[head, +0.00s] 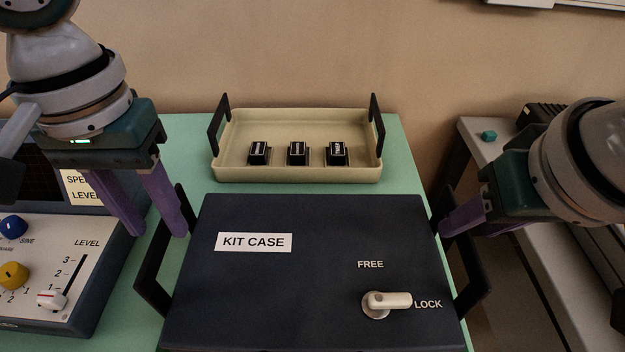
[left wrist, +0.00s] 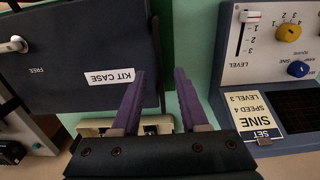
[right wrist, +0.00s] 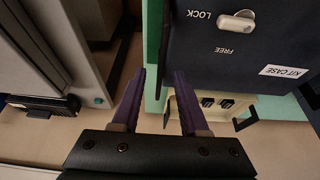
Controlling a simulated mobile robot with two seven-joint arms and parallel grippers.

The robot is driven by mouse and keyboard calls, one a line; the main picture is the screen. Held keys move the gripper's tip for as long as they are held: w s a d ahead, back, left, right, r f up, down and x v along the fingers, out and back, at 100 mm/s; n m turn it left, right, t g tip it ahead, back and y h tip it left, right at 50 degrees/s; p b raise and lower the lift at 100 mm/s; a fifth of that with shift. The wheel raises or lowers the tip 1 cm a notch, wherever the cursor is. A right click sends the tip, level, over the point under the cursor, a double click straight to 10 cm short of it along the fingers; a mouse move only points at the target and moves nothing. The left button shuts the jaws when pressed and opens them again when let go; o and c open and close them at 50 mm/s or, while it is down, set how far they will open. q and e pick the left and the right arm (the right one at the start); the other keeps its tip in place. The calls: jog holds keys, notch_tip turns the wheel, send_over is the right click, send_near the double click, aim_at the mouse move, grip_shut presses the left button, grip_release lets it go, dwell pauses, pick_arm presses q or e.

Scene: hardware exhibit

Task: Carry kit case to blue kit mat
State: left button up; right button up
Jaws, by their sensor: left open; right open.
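The dark blue kit case (head: 300,290) lies flat on the green table, with a black handle on its left side (head: 152,275) and one on its right side (head: 472,275). Its latch lever (head: 388,301) points toward LOCK. My left gripper (head: 155,230) is open and empty, above the far end of the left handle; the case also shows in the left wrist view (left wrist: 70,60). My right gripper (head: 445,228) is open near the far end of the right handle; the case shows in the right wrist view (right wrist: 215,60). No blue kit mat is in view.
A beige tray (head: 300,174) with black handles and three small black blocks stands behind the case. A control panel (head: 45,240) with knobs and a slider stands left, close to the left handle. A grey bench (head: 482,133) with a small teal block is at right, across a gap.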

pick_arm(q)
jog(key=shift+f, duration=1.3)
pick_arm(e)
jog(key=shift+x, duration=1.3)
pick_arm(q)
grip_shut()
pick_arm(e)
grip_shut()
pick_arm(q)
jog(key=shift+r, duration=0.1)
pick_arm(e)
jog(key=shift+r, duration=0.1)
